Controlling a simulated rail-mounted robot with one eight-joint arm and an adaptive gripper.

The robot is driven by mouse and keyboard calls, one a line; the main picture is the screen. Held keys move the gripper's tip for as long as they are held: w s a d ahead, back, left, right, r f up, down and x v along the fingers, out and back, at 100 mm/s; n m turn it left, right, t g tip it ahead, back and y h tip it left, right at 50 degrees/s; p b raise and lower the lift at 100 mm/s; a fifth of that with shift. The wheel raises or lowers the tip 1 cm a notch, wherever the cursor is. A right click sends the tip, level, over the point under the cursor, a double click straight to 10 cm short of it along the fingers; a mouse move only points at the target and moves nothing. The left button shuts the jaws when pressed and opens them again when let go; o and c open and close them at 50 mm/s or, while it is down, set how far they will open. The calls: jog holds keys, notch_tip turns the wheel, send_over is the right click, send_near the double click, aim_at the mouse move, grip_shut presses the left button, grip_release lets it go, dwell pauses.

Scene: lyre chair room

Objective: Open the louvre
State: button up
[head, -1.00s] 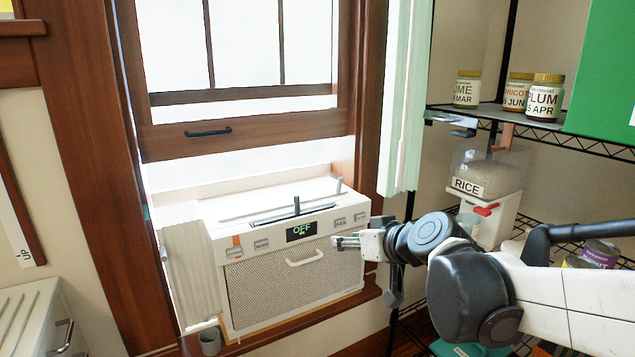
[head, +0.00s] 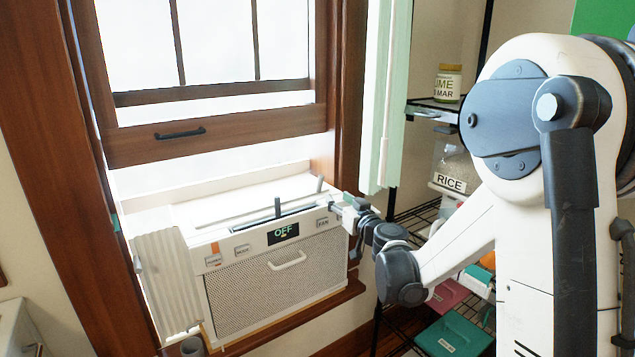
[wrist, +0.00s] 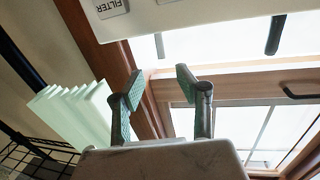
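A white window air conditioner (head: 275,278) sits in the window opening, its display reading OFF. A dark louvre slot (head: 256,219) runs along its top front edge. One dark upright lever (head: 277,207) stands at the slot, also showing in the wrist view (wrist: 275,35). A second grey lever (head: 319,184) stands farther right and back; it shows in the wrist view (wrist: 160,45) beyond the gap between my fingers. My gripper (head: 336,202) is at the unit's upper right corner. In the wrist view my gripper (wrist: 158,88) is open, with green pads and nothing between them.
The raised window sash (head: 215,133) with a dark handle is above the unit. A pale green curtain (head: 380,100) hangs right of the window, close to my arm. A wire shelf (head: 425,103) with jars and a rice container stands at the right. Space above the unit's top is clear.

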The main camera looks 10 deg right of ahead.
aim_at(321, 183)
jog(key=x, duration=1.3)
jog(key=shift+w, duration=0.35)
grip_shut()
